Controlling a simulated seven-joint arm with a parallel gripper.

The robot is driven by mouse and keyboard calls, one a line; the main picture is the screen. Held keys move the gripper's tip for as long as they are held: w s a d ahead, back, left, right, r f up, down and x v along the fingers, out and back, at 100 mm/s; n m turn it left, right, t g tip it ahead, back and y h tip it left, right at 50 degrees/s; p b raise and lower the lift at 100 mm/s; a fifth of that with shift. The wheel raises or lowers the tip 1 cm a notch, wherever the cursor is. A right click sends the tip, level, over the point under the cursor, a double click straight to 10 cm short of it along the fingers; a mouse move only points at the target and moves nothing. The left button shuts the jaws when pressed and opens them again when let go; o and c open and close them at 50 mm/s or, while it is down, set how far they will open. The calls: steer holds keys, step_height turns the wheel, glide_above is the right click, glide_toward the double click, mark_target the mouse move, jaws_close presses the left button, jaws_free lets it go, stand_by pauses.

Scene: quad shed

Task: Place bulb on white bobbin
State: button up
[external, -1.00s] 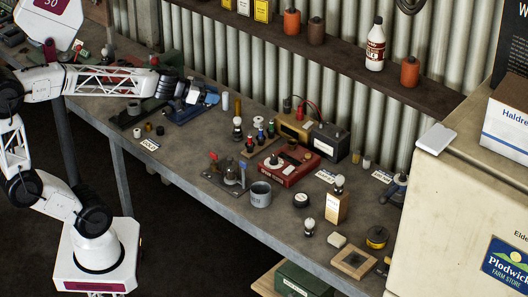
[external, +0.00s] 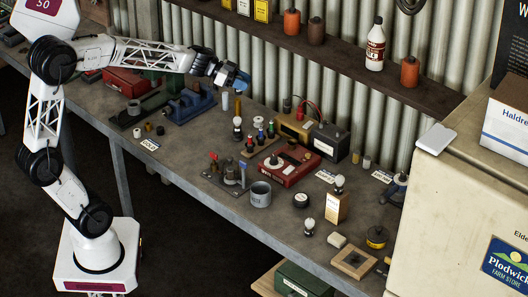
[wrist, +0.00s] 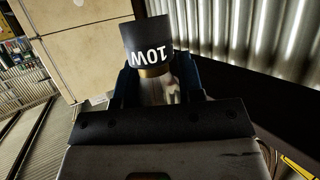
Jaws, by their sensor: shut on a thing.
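My gripper (external: 236,80) is raised above the back of the bench. In the wrist view, its fingers (wrist: 163,90) are shut on the bulb, whose pale glass (wrist: 158,90) sits between them. Its black base (wrist: 147,41) bears "10W" upside down in the picture, above a brass-coloured ring. A small white spool-like piece (external: 259,120) stands near the back of the bench, and another small white piece (external: 137,132) is at the left; I cannot tell which is the white bobbin.
Other round bulbs stand on the bench, one (external: 237,128) on a dark base and one (external: 339,181) on a wooden block. A shelf (external: 330,50) runs above the back.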

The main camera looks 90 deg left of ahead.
steer(key=w+a+f+m+g+h, duration=0.1)
steer(key=w+a+f+m+h, duration=0.3)
steer(key=a, duration=0.4)
steer(key=m+g+h, duration=0.3)
glide_above(259, 124)
steer(key=w, duration=0.1)
step_height(259, 124, down, 5)
steer(key=shift+a+f, duration=0.2)
steer(key=shift+f, duration=1)
steer(key=shift+a+f, duration=0.2)
steer(key=shift+f, duration=1)
steer(key=shift+f, duration=0.1)
steer(key=shift+f, duration=2.4)
steer(key=shift+f, duration=2.5)
steer(key=shift+f, duration=0.1)
